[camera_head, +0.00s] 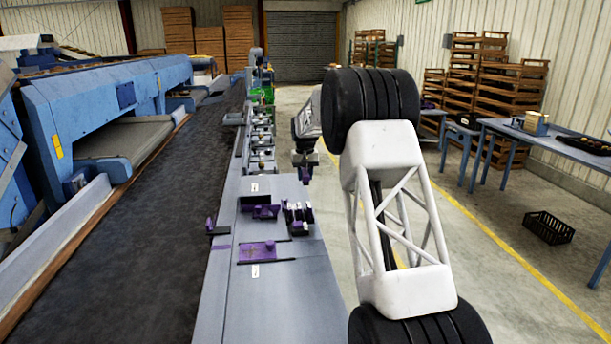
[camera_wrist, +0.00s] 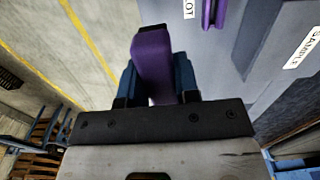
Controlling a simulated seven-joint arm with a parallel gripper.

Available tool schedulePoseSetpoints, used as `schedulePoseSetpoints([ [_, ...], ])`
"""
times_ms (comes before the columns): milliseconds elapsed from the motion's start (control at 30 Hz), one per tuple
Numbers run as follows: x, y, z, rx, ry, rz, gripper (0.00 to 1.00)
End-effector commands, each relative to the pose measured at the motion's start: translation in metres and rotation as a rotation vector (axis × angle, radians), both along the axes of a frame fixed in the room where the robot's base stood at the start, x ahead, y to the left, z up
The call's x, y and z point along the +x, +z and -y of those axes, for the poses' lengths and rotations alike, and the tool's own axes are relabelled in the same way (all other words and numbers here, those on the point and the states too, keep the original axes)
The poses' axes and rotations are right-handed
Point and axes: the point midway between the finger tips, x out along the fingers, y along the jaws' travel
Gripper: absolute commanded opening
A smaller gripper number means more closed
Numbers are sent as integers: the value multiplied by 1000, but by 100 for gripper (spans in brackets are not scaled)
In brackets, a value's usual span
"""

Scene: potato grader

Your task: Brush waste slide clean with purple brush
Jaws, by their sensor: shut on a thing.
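My gripper (camera_head: 304,168) hangs over the right edge of the grey bench. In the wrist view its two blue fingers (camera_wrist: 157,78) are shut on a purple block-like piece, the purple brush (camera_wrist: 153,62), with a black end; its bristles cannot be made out. In the head view only a small dark purple bit of the brush (camera_head: 305,176) shows under the gripper. I cannot tell for sure which surface is the waste slide. A flat purple plate (camera_head: 258,250) lies on the near bench between dark rails.
Purple fixtures (camera_head: 262,211) and several small dark and white pieces (camera_head: 298,217) stand on the bench (camera_head: 300,280). A dark conveyor belt (camera_head: 150,230) runs along its left. A black crate (camera_head: 548,228) sits on the floor at right. The aisle is clear.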

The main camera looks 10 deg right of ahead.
Motion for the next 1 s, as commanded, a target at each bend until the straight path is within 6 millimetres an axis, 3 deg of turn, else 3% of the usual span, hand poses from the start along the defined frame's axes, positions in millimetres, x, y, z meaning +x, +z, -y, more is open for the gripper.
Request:
schedulePoseSetpoints([
  [167,-12,1,-15,0,73,0,10],
  [367,-41,-1,-46,0,238,-1,10],
  [1000,-186,-16,-157,0,978,0,10],
])
